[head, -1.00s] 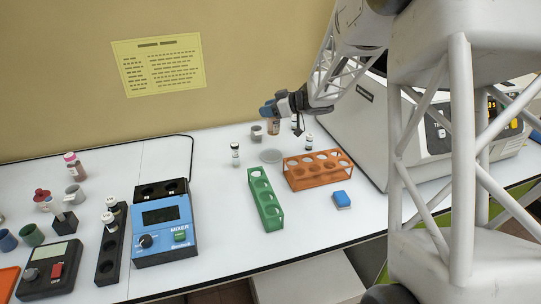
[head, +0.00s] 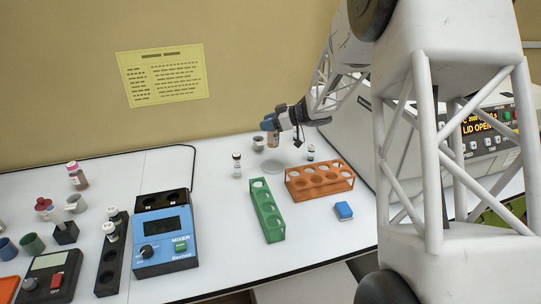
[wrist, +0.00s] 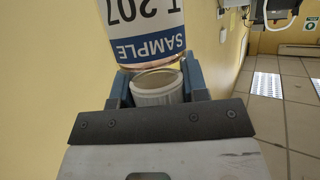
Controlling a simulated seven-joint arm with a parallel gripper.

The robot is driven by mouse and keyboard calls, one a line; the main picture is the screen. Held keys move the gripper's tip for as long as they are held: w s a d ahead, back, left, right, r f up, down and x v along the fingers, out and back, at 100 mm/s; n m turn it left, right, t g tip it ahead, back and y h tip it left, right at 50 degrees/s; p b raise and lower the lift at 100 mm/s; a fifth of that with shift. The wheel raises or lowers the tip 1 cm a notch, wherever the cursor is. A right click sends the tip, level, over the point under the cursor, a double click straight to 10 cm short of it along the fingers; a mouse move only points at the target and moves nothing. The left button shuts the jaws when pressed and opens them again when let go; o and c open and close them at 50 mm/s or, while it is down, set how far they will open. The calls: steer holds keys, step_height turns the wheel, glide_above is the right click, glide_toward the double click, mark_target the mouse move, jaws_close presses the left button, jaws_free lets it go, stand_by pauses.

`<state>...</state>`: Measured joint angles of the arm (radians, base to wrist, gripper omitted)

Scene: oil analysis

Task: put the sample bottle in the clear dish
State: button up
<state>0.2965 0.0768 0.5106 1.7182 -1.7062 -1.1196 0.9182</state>
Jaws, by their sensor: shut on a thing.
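My gripper (head: 270,125) is shut on the sample bottle (head: 273,140), holding it by its top over the back of the bench. In the wrist view, the bottle's pale ribbed cap (wrist: 158,88) sits between the blue fingers, and its white and blue label (wrist: 145,30) reads "SAMPLE" and "T 207". In the head view its brownish body hangs below the fingers, roughly upright. The round clear dish (head: 265,166) lies flat on the bench below and in front of the bottle. It looks empty.
A small vial (head: 237,166) stands left of the dish and another (head: 310,152) right of it. A grey cup (head: 258,143) stands behind. A green rack (head: 268,212) and an orange rack (head: 320,181) are in front. A blue mixer (head: 165,238) stands at left.

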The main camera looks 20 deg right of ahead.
mark_target(269, 145)
steer(key=shift+f, duration=2.7)
steer(key=shift+f, duration=0.1)
steer(key=shift+f, duration=1.8)
steer(key=shift+f, duration=0.1)
steer(key=o, duration=1)
steer(key=shift+c, duration=0.2)
